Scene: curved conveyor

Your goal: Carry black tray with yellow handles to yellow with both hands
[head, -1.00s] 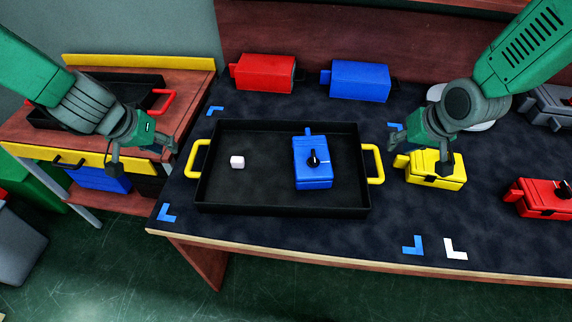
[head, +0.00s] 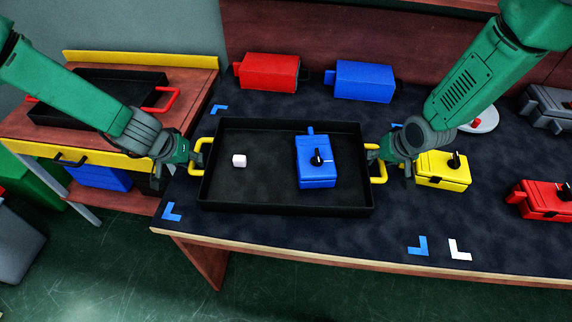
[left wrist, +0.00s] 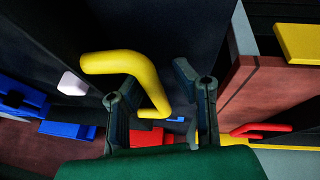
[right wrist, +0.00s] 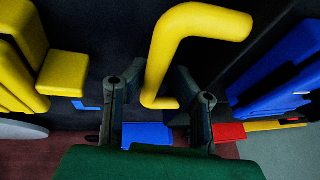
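The black tray (head: 285,208) lies on the dark tabletop. Its left yellow handle (head: 197,157) and right yellow handle (head: 379,175) stick out at the sides. My left gripper (head: 190,157) is open at the left handle; in the left wrist view the handle (left wrist: 125,66) reaches between the spread fingers. My right gripper (head: 380,157) is open at the right handle; in the right wrist view that handle (right wrist: 172,45) reaches between the fingers. Whether the fingers touch the handles is unclear.
A side table with yellow edging (head: 140,60) stands at left, bearing another black tray with red handles (head: 160,99). A red box (head: 268,72) and a blue box (head: 362,81) are behind my tray. A yellow box (head: 443,172) is close beside my right gripper.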

